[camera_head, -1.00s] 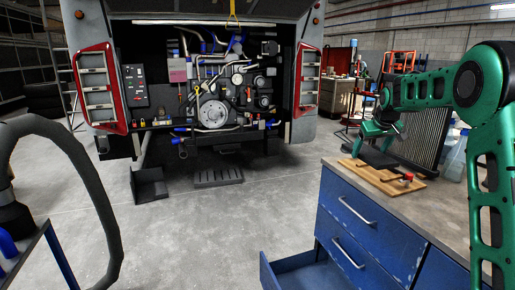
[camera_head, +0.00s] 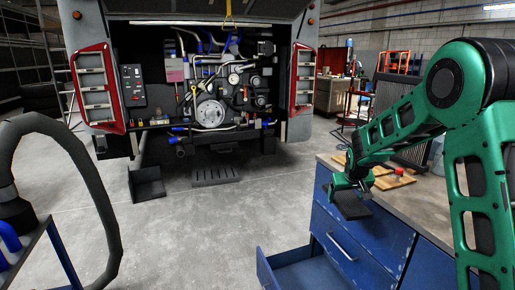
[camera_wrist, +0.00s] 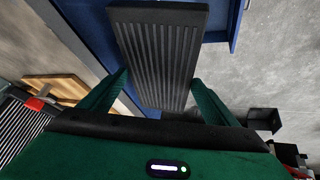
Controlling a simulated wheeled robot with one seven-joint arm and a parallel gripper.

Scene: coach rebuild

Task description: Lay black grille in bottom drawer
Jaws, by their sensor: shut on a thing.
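My green gripper (camera_head: 350,183) is shut on the black grille (camera_head: 350,204), a flat dark slatted panel. In the head view it holds the grille in front of the blue cabinet's upper front, above the open bottom drawer (camera_head: 300,270). In the wrist view the grille (camera_wrist: 158,50) lies between the two green fingers (camera_wrist: 155,98), its slats running away from the gripper. The blue edge of the drawer (camera_wrist: 236,25) shows beyond it at the top right. The drawer's inside is only partly in view and looks empty there.
The blue cabinet (camera_head: 385,243) has a worktop with a wooden board (camera_head: 390,178) and a red-handled item on it. A dark radiator (camera_head: 400,150) stands behind. A black open bin (camera_head: 147,187) and a slotted black step (camera_head: 215,176) lie on the floor. The floor left of the drawer is clear.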

